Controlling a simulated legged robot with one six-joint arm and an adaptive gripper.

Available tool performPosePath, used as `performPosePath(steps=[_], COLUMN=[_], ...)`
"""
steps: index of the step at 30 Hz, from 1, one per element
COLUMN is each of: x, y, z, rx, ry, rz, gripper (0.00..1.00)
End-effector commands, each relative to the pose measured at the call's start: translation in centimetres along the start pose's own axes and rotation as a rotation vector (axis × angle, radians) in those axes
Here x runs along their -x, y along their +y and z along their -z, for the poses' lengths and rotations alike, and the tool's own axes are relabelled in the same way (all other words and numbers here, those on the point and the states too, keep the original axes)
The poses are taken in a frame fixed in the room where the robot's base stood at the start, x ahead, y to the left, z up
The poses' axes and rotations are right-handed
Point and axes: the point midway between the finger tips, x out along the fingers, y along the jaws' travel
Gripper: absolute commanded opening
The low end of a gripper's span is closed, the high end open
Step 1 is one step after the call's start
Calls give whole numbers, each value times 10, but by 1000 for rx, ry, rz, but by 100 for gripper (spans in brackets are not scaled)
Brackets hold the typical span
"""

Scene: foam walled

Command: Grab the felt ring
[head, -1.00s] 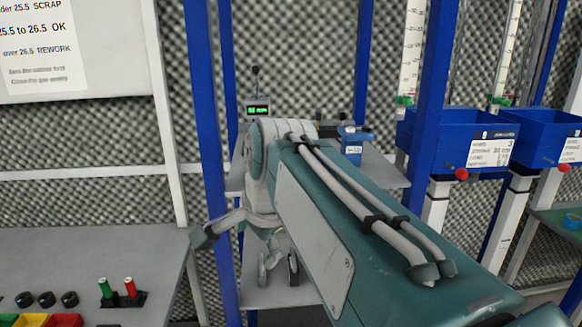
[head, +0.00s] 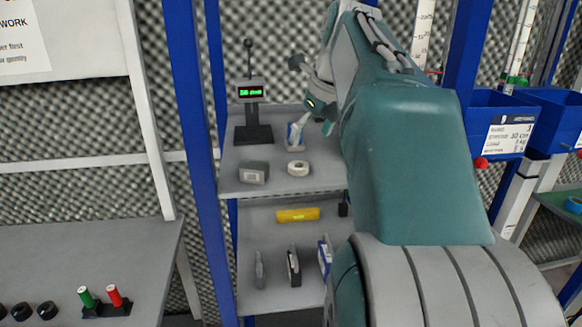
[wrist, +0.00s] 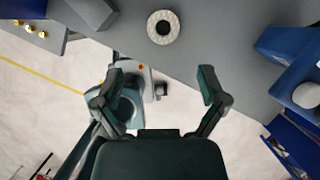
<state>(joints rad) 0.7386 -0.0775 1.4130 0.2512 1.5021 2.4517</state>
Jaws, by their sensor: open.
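The felt ring (head: 298,168) is a small pale ring lying flat on the upper grey shelf, near its front edge. In the wrist view the ring (wrist: 152,27) is speckled white with a dark hole, near the top of the picture. My gripper (wrist: 160,78) is open and empty, its two fingers spread apart. The ring lies beyond the fingertips, roughly in line with the gap between them, and is not touched. In the head view my gripper (head: 311,95) is raised above the shelf, behind the ring and partly hidden by my arm.
A grey block (head: 254,172) sits left of the ring. A black stand with a green display (head: 252,92) and a blue-and-white item (head: 294,136) stand behind. A yellow item (head: 298,214) lies on the lower shelf. Blue posts (head: 190,150) frame the shelves; blue bins (head: 503,120) hang right.

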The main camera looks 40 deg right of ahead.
Motion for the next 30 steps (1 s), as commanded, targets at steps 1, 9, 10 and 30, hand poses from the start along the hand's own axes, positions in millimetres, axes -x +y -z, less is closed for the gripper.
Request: performPosePath(steps=[1, 9, 10, 30], x=[-9, -36, -41, -79], y=[-2, -7, -7, -3], z=[0, 0, -1, -3], rx=[0, -1, -1, 0], ry=[3, 3, 3, 1], rz=[-4, -7, -7, -3], gripper=[92, 92, 92, 45])
